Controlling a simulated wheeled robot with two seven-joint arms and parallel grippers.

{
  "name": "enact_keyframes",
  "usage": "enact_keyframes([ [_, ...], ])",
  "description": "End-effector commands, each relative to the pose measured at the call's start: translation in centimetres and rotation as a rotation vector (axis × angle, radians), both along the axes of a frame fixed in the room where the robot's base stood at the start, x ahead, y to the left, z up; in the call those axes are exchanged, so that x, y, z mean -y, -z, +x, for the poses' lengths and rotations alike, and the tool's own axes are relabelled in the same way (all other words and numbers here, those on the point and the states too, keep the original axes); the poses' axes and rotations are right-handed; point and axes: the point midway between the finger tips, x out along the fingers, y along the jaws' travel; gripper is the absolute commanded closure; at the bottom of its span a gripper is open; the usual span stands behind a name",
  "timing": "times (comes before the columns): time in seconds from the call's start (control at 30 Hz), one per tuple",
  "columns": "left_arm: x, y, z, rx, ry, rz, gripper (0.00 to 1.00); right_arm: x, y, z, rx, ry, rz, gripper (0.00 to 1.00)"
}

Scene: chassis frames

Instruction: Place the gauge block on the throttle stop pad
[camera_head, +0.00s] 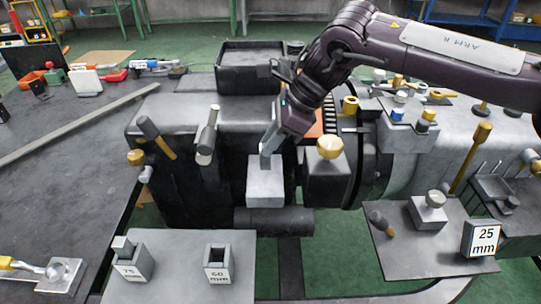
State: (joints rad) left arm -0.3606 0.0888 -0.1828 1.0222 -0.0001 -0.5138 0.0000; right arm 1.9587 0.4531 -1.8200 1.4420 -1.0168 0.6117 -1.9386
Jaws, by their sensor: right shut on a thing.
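My right gripper (277,135) reaches in from the upper right and points down over the middle of the machine. It is shut on a narrow grey piece, which looks like the gauge block (266,159). The piece is tilted, its lower end at the top of a pale metal block (265,188), which looks like the throttle stop pad. I cannot tell whether they touch. The jaws partly hide the piece. A holder (217,264) at the front has an empty socket. The 75 mm holder (130,268) beside it has a block in it. My left gripper is not in view.
A brass-topped dark block (327,178) stands close right of the pad. A black tray (249,78) is behind. At right, a dark plate (405,259) carries a 25 mm block (482,240) and a knobbed block (428,211).

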Motion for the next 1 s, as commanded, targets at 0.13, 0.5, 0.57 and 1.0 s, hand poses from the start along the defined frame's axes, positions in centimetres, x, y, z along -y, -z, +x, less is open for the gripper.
enact_keyframes([
  [0.13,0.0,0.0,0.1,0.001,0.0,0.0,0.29,0.0,1.6,-0.1,-0.003,0.001,-0.001,1.0],
  [0.5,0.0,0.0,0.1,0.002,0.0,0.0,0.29,0.0,4.2,0.0,0.0,0.0,0.0,1.0],
  [0.57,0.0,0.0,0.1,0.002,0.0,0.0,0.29,0.0,4.2,0.0,0.0,0.0,0.0,1.0],
  [1.0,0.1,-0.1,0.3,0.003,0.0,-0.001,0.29,0.0,4.4,0.0,-0.001,0.001,-0.001,0.57],
])
